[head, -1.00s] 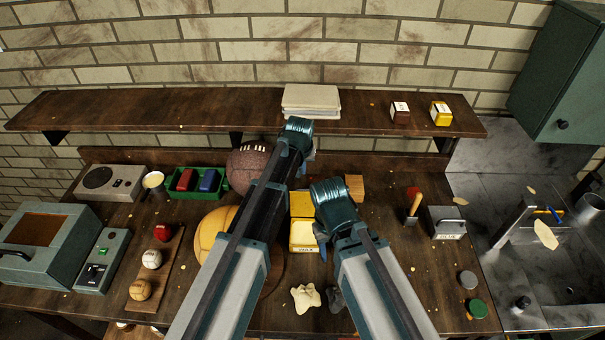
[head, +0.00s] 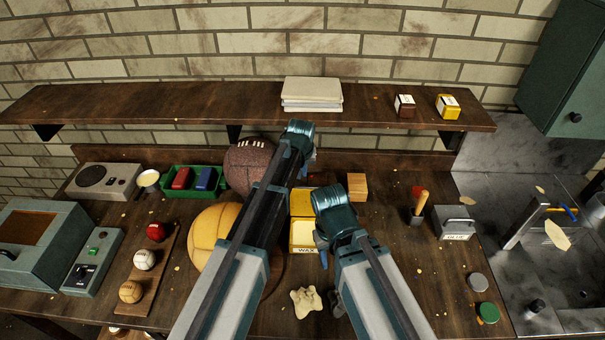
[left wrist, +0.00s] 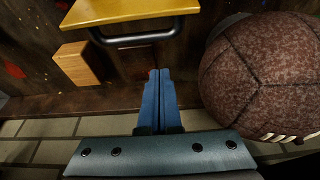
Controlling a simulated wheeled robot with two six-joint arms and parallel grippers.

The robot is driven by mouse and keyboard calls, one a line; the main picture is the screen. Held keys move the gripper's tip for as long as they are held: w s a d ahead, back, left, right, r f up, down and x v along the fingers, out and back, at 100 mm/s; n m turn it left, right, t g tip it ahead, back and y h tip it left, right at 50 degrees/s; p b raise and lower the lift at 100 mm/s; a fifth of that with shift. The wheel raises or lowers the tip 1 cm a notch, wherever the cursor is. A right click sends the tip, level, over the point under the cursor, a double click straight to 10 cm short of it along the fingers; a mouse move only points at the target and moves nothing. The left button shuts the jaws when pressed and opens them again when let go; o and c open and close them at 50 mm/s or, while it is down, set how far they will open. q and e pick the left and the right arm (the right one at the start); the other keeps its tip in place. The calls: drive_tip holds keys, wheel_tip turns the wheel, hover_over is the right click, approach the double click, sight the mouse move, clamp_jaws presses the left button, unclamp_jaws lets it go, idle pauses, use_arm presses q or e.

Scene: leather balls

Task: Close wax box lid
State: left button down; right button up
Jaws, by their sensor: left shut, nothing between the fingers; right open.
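The yellow wax box (head: 303,238), labelled WAX, stands on the bench, partly hidden by my right arm. Its yellow lid (head: 302,202) stands raised at the back of the box. In the left wrist view the lid (left wrist: 130,10) shows at the top with a dark bar handle (left wrist: 137,39). My left gripper (head: 308,165) is behind the lid, on the wall side; its blue fingers (left wrist: 159,80) are shut and empty, apart from the handle. My right gripper (head: 321,247) is open beside the right front of the box, mostly hidden by its wrist.
A brown football (head: 250,167) lies close left of my left gripper, and a wooden block (head: 357,187) is right of the lid. A tan ball (head: 212,238) sits left of the box. A crumpled cloth (head: 305,301) lies in front. A shelf (head: 200,105) runs above.

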sight(308, 199)
use_arm(q)
drive_tip(key=shift+s+f+b, duration=0.7)
drive_tip(key=shift+s+f, duration=0.5)
drive_tip(key=shift+s, duration=0.05)
use_arm(e)
wheel_tip(308, 199, down, 2)
drive_tip(key=shift+f, duration=0.2)
use_arm(q)
drive_tip(key=shift+w, duration=0.1)
use_arm(e)
drive_tip(key=shift+s, duration=0.15)
